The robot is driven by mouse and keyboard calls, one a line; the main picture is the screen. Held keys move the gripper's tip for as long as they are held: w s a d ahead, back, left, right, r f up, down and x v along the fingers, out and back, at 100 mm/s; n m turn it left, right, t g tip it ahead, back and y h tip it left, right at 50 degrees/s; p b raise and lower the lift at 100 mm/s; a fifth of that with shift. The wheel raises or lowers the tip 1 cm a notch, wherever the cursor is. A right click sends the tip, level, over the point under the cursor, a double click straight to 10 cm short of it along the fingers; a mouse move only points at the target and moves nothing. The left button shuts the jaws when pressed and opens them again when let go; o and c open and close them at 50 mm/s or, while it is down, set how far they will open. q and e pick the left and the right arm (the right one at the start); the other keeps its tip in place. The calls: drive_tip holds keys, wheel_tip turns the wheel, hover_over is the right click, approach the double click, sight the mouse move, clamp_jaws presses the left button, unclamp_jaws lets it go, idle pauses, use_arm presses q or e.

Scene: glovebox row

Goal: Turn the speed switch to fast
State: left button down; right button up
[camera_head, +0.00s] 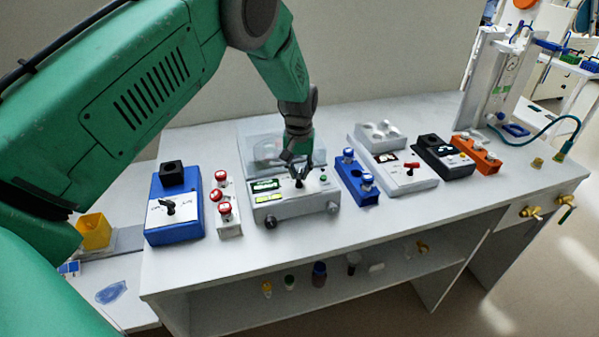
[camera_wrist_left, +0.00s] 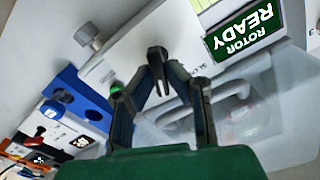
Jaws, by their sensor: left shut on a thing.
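The speed switch is a small dark lever (camera_wrist_left: 156,54) on the sloped front panel of a white device (camera_head: 299,206). My left gripper (camera_head: 299,173) reaches down to this panel from above. In the left wrist view its two fingers (camera_wrist_left: 157,66) close together on the lever. The panel also shows in the left wrist view (camera_wrist_left: 133,50), upside down, with partly hidden lettering that seems to begin "SLO" to the right of the fingers. Which way the lever points is hard to tell. My right gripper is not in view.
The panel has a green "ROTOR READY" display (camera_wrist_left: 243,32), a green button (camera_head: 323,178) and a grey knob (camera_head: 333,208). Behind is a clear lid (camera_head: 262,148). Red-topped switches (camera_head: 223,193) stand close left, a blue block (camera_head: 356,182) close right. The bench front is clear.

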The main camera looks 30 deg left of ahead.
sight(299, 173)
use_arm(q)
drive_tip(key=shift+s+f+m, duration=0.1)
drive_tip(key=shift+s+m, duration=0.05)
drive_tip(key=shift+m, duration=0.35)
drive_tip(key=shift+d, duration=0.1)
drive_tip(key=c, duration=1.6)
unclamp_jaws()
drive_tip(key=shift+r, duration=0.2)
drive_tip(key=shift+r, duration=0.35)
wheel_tip(299, 173, up, 11)
